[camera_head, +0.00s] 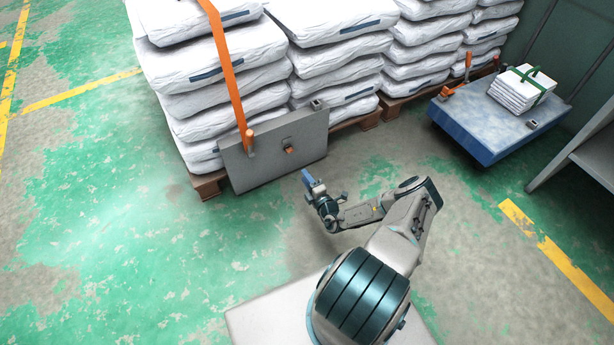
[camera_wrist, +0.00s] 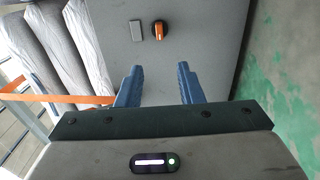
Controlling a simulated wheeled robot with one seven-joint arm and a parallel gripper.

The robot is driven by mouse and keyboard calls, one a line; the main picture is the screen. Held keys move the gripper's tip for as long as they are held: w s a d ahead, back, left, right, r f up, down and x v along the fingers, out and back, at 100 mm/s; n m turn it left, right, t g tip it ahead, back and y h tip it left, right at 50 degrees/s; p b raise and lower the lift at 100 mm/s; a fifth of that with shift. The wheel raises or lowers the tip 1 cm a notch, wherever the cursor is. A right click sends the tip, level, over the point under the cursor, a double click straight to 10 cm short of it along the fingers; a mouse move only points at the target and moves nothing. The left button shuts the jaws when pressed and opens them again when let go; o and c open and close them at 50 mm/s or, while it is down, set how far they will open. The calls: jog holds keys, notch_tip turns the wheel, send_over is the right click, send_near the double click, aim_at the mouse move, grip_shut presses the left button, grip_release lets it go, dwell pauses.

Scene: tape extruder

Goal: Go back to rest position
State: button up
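An orange strap (camera_head: 228,70) runs down the sacks to the top of the box. The gripper appears apart from the panel.
White sacks (camera_head: 225,85) are stacked on wooden pallets behind the box. A blue platform (camera_head: 490,120) with a strapped white bundle (camera_head: 522,90) stands at the right, near a grey shelf (camera_head: 595,160). The green floor (camera_head: 120,230) at the left is clear.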

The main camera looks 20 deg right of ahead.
jog(key=shift+d, duration=0.3)
jog(key=w+a+r+n+g+y+p, duration=0.1)
jog(key=a+r+n+g+y+p, duration=0.25)
jog(key=r+n, duration=0.5)
jog(key=w+a+r+n+g+y+p, duration=0.1)
jog(key=a+r+n+y+p, duration=0.4)
jog(key=r, duration=0.7)
jog(key=s+a+r+n+g+y+p, duration=0.1)
jog(key=s+a+r+n+g+p, duration=0.15)
jog(key=r+n, duration=0.35)
jog(key=s+a+r+n+g+y+p, duration=0.1)
jog(key=a+r+n+g, duration=0.3)
jog(key=r, duration=0.4)
jog(key=s+a+r+n+g+y+p, duration=0.1)
jog(key=s+a+r+n+g+p, duration=0.1)
jog(key=r+n+g, duration=0.35)
jog(key=s+r+n+h+p, duration=0.4)
jog(key=s+r+n+p, duration=0.2)
jog(key=r, duration=0.8)
jog(key=s+d+r+n+t+h+p, duration=0.1)
jog(key=s+r+n+h+p, duration=0.3)
jog(key=s+r+n, duration=0.6)
jog(key=s+r+n+h+p, duration=0.5)
jog(key=s+r+n+p, duration=0.2)
jog(key=r, duration=1.2)
jog(key=s+p, duration=0.1)
jog(key=s, duration=0.1)
jog(key=shift+s+d+n, duration=0.2)
jog(key=shift+s+n, duration=0.15)
jog(key=shift+n, duration=0.05)
